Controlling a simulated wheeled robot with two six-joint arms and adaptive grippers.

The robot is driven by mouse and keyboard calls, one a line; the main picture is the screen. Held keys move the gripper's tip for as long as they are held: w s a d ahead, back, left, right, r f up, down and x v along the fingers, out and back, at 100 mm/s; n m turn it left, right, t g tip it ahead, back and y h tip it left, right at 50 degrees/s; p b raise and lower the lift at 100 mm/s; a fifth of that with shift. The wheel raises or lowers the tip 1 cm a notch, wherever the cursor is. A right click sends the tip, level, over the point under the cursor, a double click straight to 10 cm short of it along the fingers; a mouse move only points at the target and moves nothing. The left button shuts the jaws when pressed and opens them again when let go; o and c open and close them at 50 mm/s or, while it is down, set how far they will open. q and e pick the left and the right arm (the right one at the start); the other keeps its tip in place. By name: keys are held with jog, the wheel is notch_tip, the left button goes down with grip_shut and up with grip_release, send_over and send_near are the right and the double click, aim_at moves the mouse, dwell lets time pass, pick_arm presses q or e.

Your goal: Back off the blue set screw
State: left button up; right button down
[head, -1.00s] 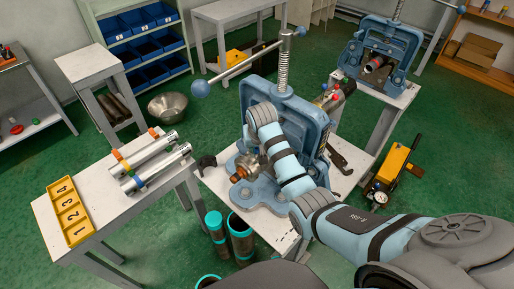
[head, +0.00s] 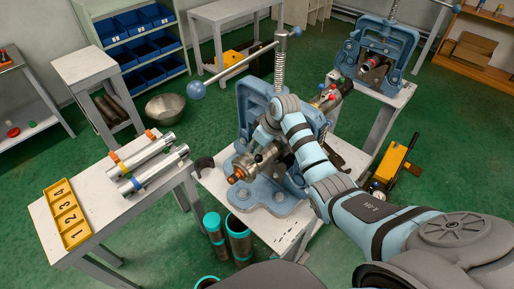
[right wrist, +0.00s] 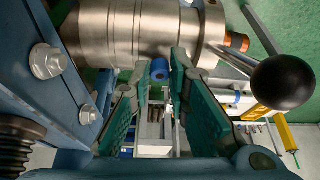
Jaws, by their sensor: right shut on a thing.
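The blue set screw (right wrist: 159,69) shows in the right wrist view, just under a silver cylindrical body (right wrist: 130,30). My right gripper (right wrist: 160,75) has its two green-padded fingers on either side of the screw, shut on it. In the head view my right gripper (head: 264,136) reaches over the blue pipe vise (head: 247,104) on the near white table, and the arm hides the screw. The silver body (head: 268,155) with a copper-coloured end (head: 236,178) sticks out of the vise towards the left. My left gripper is not in view.
A black ball knob (right wrist: 282,82) on a lever is close right of the fingers. Bolts (right wrist: 46,61) on the vise frame are at left. A white table (head: 100,205) holds silver pipes and a numbered yellow tray (head: 66,213). Open pipes (head: 238,236) stand below.

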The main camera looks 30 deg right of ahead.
jog(key=shift+d+f+n+g+y, duration=0.1)
jog(key=shift+n+g+y, duration=0.25)
jog(key=shift+n, duration=0.85)
jog(key=c, duration=1.8)
grip_release()
jog(key=shift+f, duration=0.1)
jog(key=shift+w, duration=0.25)
jog(key=v, duration=1.2)
jog(key=shift+f, duration=0.1)
